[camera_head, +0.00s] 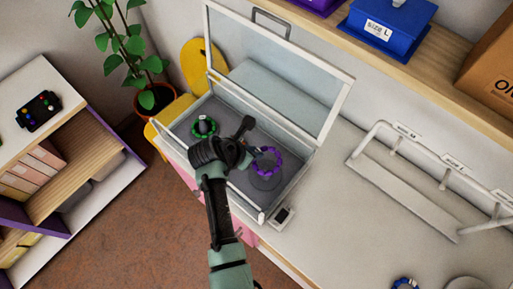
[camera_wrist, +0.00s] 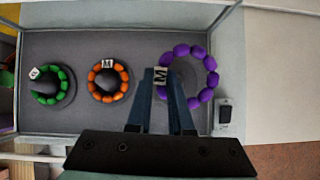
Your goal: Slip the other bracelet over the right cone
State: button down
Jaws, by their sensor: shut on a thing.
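My gripper (camera_head: 253,160) is shut on a purple bead bracelet (camera_head: 279,163) inside the open display case. In the wrist view, the fingertips (camera_wrist: 166,77) pinch the left side of the purple bracelet (camera_wrist: 211,80) by its "M" tag. The bracelet hangs over the round grey base of the right cone (camera_head: 265,183). I cannot tell whether the cone's tip is inside the ring. A green bracelet (camera_head: 211,132) is around the left cone (camera_head: 204,125). An orange bracelet (camera_wrist: 122,73) is around the middle cone (camera_wrist: 106,80); my gripper hides it in the head view.
The case's glass lid (camera_head: 278,75) stands open at the back. A small dark device (camera_head: 283,216) sits by its front right corner. A blue bracelet (camera_head: 405,284) lies on the counter near a white rack (camera_head: 405,190). A shelf with boxes (camera_head: 390,25) runs behind.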

jog(key=shift+f+b, duration=1.95)
jog(key=shift+b, duration=0.05)
jog(key=shift+f+b, duration=0.45)
jog(key=shift+f, duration=0.45)
jog(key=shift+p, duration=0.65)
jog(key=shift+f, duration=0.25)
dwell(0.4)
jog(key=shift+c, duration=1.8)
grip_release()
jog(key=shift+p, duration=0.35)
